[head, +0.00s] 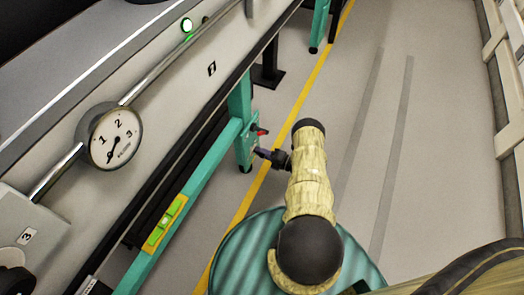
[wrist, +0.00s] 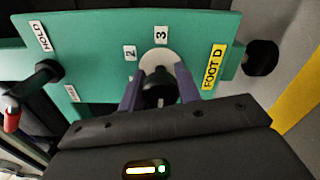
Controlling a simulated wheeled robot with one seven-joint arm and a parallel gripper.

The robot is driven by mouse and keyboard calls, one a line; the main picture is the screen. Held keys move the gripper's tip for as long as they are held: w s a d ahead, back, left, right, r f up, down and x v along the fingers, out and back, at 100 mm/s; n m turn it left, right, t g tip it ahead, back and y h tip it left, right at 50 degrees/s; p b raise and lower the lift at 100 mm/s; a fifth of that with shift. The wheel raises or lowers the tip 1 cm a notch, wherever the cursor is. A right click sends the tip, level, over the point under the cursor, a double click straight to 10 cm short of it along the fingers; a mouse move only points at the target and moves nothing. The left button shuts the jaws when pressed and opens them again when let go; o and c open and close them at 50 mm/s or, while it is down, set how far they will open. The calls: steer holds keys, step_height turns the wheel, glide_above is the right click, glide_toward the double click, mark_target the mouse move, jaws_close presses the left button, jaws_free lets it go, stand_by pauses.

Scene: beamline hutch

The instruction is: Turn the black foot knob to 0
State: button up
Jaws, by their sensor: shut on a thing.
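The black foot knob (wrist: 159,84) sits on a pale round disc on a green plate (wrist: 100,35) in the wrist view. The plate has a yellow label "FOOT D" (wrist: 214,67) and white tags "2" (wrist: 130,52) and "3" (wrist: 161,35) around the disc. A tag left of the knob is too small to read. My gripper (wrist: 159,92) is shut on the knob, one purple finger on each side. Which tag the knob points to cannot be told. In the head view my gripper (head: 262,153) meets the green leg; the knob is hidden there.
A red-tipped lever (wrist: 12,117) on a black pivot stands left, near the "HOLD" tag (wrist: 40,36). A round dial (head: 115,137) hangs on the bench side, its needle pointing down. A spirit level (head: 165,223) lies on the green beam. Open floor (head: 400,150) lies right.

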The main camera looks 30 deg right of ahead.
steer(key=shift+s, duration=0.1)
stand_by(0.4)
steer(key=o, duration=1)
steer(key=shift+c, duration=0.2)
steer(key=shift+d, duration=0.15)
